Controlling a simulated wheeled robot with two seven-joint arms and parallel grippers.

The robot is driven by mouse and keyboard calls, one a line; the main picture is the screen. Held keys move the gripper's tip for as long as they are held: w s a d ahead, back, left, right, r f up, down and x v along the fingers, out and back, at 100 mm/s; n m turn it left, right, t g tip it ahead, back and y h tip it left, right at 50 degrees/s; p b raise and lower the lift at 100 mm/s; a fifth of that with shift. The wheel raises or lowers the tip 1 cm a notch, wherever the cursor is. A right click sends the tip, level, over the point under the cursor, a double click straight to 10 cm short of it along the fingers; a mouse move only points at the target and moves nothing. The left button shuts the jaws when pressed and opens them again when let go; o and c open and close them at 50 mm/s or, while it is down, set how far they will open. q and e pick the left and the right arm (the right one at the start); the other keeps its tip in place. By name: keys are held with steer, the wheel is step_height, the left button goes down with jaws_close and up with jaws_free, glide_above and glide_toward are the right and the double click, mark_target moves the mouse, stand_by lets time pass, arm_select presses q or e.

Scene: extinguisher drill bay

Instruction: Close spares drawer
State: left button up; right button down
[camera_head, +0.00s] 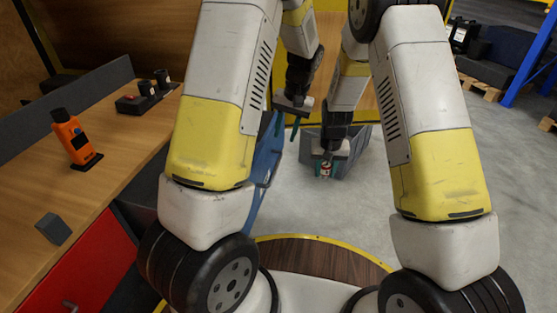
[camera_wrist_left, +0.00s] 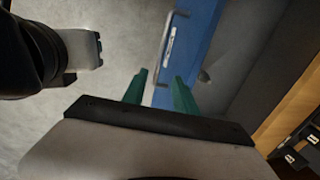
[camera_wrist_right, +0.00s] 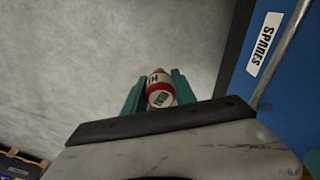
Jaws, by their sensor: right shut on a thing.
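The blue spares drawer (camera_head: 264,160) stands out from the bench cabinet, largely hidden behind my left arm in the head view. Its blue front and thin grey handle show in the left wrist view (camera_wrist_left: 193,38), with a grey space between front and cabinet that looks like the open interior. In the right wrist view the front (camera_wrist_right: 290,95) carries a SPARES label. My left gripper (camera_head: 287,128) is open and empty, fingertips (camera_wrist_left: 159,76) close to the handle; contact cannot be told. My right gripper (camera_head: 326,172) is shut on a small red-and-white canister (camera_wrist_right: 159,92), beside the drawer front.
A grey open bin (camera_head: 358,155) stands on the floor behind my right gripper. The wooden bench (camera_head: 120,165) at left holds an orange device (camera_head: 72,138) and a dark block (camera_head: 53,228). A red drawer front (camera_head: 85,270) is below.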

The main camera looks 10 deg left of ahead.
mark_target(277, 164)
arm_select(q)
steer(key=f, duration=0.4)
steer(key=a+f, duration=0.1)
steer(key=f, duration=0.3)
steer(key=a+f, duration=0.1)
steer(key=f, duration=0.3)
steer(key=shift+w+a, duration=0.1)
steer(key=shift+a, duration=0.05)
jaws_close()
steer(key=shift+r, duration=0.1)
stand_by(0.9)
